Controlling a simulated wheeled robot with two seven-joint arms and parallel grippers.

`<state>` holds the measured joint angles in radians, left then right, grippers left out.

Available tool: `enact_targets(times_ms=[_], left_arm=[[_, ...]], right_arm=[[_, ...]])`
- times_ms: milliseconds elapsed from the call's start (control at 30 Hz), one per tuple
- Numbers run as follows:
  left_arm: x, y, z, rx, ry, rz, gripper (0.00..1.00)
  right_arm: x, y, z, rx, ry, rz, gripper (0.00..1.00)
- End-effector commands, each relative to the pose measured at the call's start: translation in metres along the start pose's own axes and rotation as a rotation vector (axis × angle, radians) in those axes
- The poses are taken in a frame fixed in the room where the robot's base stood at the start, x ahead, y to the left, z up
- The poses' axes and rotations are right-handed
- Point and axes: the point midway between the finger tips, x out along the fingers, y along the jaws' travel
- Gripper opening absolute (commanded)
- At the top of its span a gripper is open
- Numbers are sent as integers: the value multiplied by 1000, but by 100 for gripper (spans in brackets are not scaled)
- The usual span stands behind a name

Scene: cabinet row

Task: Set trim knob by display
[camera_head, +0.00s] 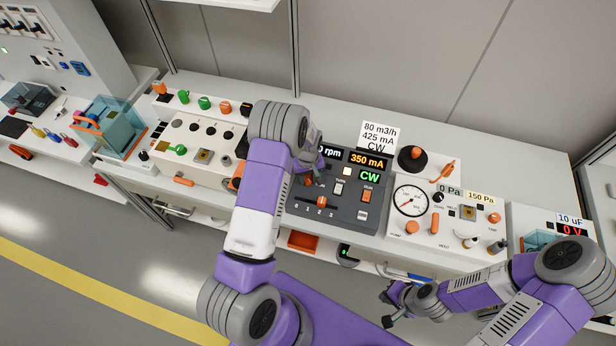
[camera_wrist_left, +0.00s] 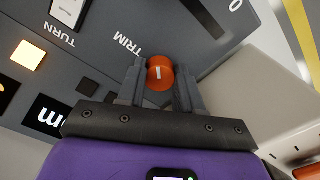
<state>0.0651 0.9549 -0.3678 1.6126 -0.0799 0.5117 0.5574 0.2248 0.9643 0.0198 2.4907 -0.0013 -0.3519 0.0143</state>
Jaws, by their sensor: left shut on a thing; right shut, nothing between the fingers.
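The orange trim knob (camera_wrist_left: 160,72) sits on the dark grey panel beside the word TRIM, with a white mark on its face. My left gripper (camera_wrist_left: 158,88) is shut on it, one finger on each side. In the head view my left gripper (camera_head: 313,174) is at the left of the dark control panel (camera_head: 345,214) and mostly hides the knob. The panel's displays read 350 mA (camera_head: 367,160) in orange and CW (camera_head: 370,176) in green; the rpm display is partly covered. A white card (camera_head: 378,136) behind reads 80 m3/h, 425 mA, CW. My right gripper (camera_head: 390,306) is shut and empty.
An orange slider (camera_head: 321,202) and an orange RUN switch (camera_head: 367,195) are on the same panel. A white gauge panel (camera_head: 440,222) stands to the right, a white knob panel (camera_head: 197,142) to the left. My right gripper is in front of the bench, over open floor.

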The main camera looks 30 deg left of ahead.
Motion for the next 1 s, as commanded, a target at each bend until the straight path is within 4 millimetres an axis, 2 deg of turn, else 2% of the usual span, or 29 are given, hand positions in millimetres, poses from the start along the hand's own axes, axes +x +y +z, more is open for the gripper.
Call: enact_targets(times_ms=[67, 467, 1000], left_arm=[[0, 0, 0, 0, 0, 0, 4], [1, 0, 0, 83, -1, 0, 4], [1, -2, -1, 545, 0, 2, 4]], right_arm=[[0, 0, 0, 0, 0, 0, 0], [6, 2, 0, 0, 0, 0, 0], [32, 12, -1, 0, 0, 0, 0]])
